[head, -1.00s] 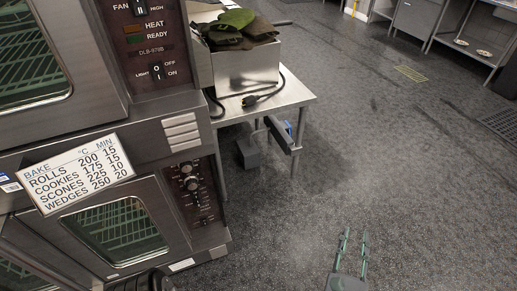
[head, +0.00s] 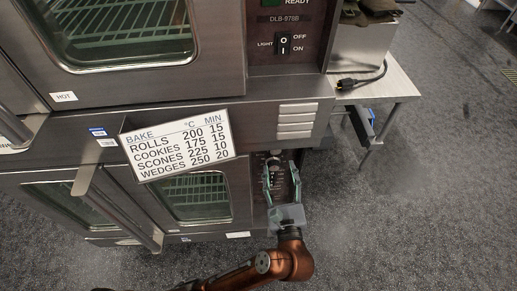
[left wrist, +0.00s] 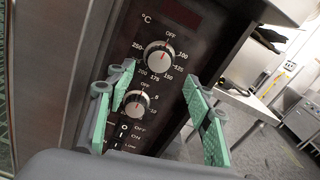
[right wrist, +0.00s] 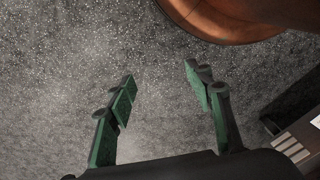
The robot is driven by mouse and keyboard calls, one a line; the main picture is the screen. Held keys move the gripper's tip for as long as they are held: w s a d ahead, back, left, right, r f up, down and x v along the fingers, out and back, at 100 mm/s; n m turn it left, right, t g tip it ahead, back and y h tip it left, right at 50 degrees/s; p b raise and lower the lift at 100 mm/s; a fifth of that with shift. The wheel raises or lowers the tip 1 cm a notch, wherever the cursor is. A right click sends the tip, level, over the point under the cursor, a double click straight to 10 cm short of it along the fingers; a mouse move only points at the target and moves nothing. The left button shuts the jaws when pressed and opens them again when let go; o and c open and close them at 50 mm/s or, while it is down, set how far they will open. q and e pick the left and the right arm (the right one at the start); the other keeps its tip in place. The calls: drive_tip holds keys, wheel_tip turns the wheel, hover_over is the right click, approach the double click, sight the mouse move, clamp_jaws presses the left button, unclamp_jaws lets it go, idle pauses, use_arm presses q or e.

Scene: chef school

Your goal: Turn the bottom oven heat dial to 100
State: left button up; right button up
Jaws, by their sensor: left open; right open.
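The bottom oven's control panel shows in the left wrist view. Its heat dial (left wrist: 160,57) is a silver knob marked °C, with OFF at the top and 100 to its right. The red mark on the knob points up near OFF. A second, lower dial (left wrist: 136,103) sits below it. My left gripper (head: 281,170) is open in front of this panel in the head view. In the left wrist view its fingers (left wrist: 158,76) stand apart on either side of the dials, holding nothing. My right gripper (right wrist: 160,75) is open and empty above the floor.
The top oven (head: 110,85) is above, with a baking chart (head: 180,145) on its lower front. Oven door handles (head: 115,208) stick out at the left. A metal table (head: 385,88) stands right of the oven. The floor (head: 420,210) at the right is clear.

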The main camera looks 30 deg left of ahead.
sight(276, 153)
use_arm(q)
drive_tip(key=b+x, duration=0.2)
drive_tip(key=x, duration=0.4)
drive_tip(key=shift+w+a+f, duration=0.1)
drive_tip(key=shift+a+f, duration=0.05)
drive_tip(key=shift+f, duration=0.05)
drive_tip(key=shift+w+a+r, duration=0.15)
drive_tip(key=shift+w+a, duration=0.15)
drive_tip(key=shift+w, duration=0.1)
use_arm(e)
drive_tip(key=w+a+f+t+y, duration=0.1)
drive_tip(key=w+a+f+t, duration=0.1)
drive_tip(key=w+a+f, duration=0.1)
drive_tip(key=shift+w+f, duration=0.65)
drive_tip(key=shift+f, duration=0.3)
use_arm(q)
drive_tip(key=c, duration=1.2)
